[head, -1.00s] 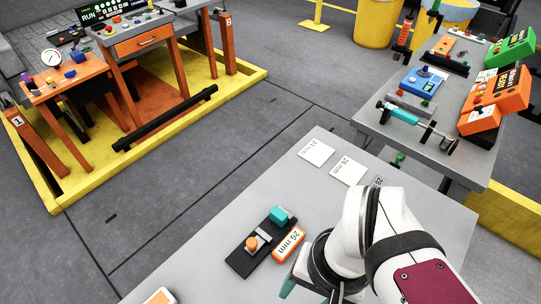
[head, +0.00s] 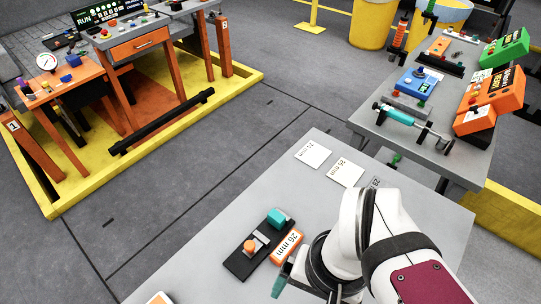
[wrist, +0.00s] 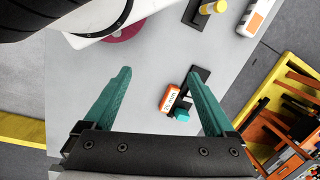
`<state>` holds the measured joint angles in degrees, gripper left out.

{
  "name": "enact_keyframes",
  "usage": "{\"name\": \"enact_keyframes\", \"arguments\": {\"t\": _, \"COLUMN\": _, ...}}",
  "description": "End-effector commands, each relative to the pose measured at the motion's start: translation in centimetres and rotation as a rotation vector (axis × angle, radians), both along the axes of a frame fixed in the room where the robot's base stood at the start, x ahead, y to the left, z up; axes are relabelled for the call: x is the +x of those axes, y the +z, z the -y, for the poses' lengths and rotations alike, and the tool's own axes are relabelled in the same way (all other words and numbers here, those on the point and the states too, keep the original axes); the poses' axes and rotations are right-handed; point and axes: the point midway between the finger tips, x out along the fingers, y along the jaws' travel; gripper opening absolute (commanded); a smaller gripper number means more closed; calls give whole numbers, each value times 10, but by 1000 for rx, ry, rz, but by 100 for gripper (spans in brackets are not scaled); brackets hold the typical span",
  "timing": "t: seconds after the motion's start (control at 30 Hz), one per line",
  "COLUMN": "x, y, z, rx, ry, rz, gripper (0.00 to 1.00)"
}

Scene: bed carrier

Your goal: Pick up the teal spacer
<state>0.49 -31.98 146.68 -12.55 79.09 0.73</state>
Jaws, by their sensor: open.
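The teal spacer (head: 280,217) is a small block at the far end of a black bar (head: 238,263) on the grey table. An orange knob (head: 254,245) sits on the same bar, and an orange block marked "26 mm" (head: 286,246) lies beside it. In the wrist view the spacer (wrist: 181,115) shows below the orange block (wrist: 169,98), left of the right finger. My gripper (wrist: 158,73) is open and empty, its teal fingers wide apart. In the head view one teal finger shows nearer the camera than the bar; my arm hides the other.
White cards (head: 313,154) with size labels lie at the table's far edge. In the wrist view a yellow cylinder (wrist: 214,6) and a white-and-orange item (wrist: 257,16) lie at the top. A second table (head: 360,127) with devices stands at the back right.

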Motion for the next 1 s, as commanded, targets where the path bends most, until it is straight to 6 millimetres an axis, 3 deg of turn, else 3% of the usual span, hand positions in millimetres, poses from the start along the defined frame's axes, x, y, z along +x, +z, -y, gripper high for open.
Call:
{"name": "enact_keyframes", "arguments": {"t": 0.1, "x": 2, "y": 0, "z": -2, "rx": 6, "ry": 4, "rz": 5, "gripper": 90}}
{"name": "enact_keyframes", "arguments": {"t": 0.17, "x": 17, "y": -1, "z": -15, "rx": 41, "ry": 29, "rz": 39, "gripper": 90}}
{"name": "enact_keyframes", "arguments": {"t": 0.27, "x": 78, "y": -3, "z": -73, "rx": 179, "ry": 78, "rz": 187, "gripper": 90}}
{"name": "enact_keyframes", "arguments": {"t": 0.3, "x": 110, "y": -4, "z": -105, "rx": 240, "ry": 68, "rz": 266, "gripper": 90}}
{"name": "enact_keyframes", "arguments": {"t": 0.4, "x": 183, "y": -19, "z": -174, "rx": 306, "ry": -63, "rz": 455, "gripper": 90}}
{"name": "enact_keyframes", "arguments": {"t": 0.5, "x": 223, "y": -60, "z": -203, "rx": 181, "ry": -248, "rz": 607, "gripper": 90}}
{"name": "enact_keyframes", "arguments": {"t": 0.57, "x": 225, "y": -91, "z": -201, "rx": 20, "ry": -337, "rz": 688, "gripper": 90}}
{"name": "enact_keyframes", "arguments": {"t": 0.6, "x": 219, "y": -109, "z": -192, "rx": -112, "ry": -375, "rz": 738, "gripper": 90}}
{"name": "enact_keyframes", "arguments": {"t": 0.7, "x": 185, "y": -135, "z": -164, "rx": -445, "ry": -397, "rz": 848, "gripper": 90}}
{"name": "enact_keyframes", "arguments": {"t": 0.87, "x": 141, "y": -137, "z": -135, "rx": -789, "ry": -348, "rz": 944, "gripper": 90}}
{"name": "enact_keyframes", "arguments": {"t": 1.0, "x": 143, "y": -141, "z": -118, "rx": -859, "ry": -339, "rz": 960, "gripper": 90}}
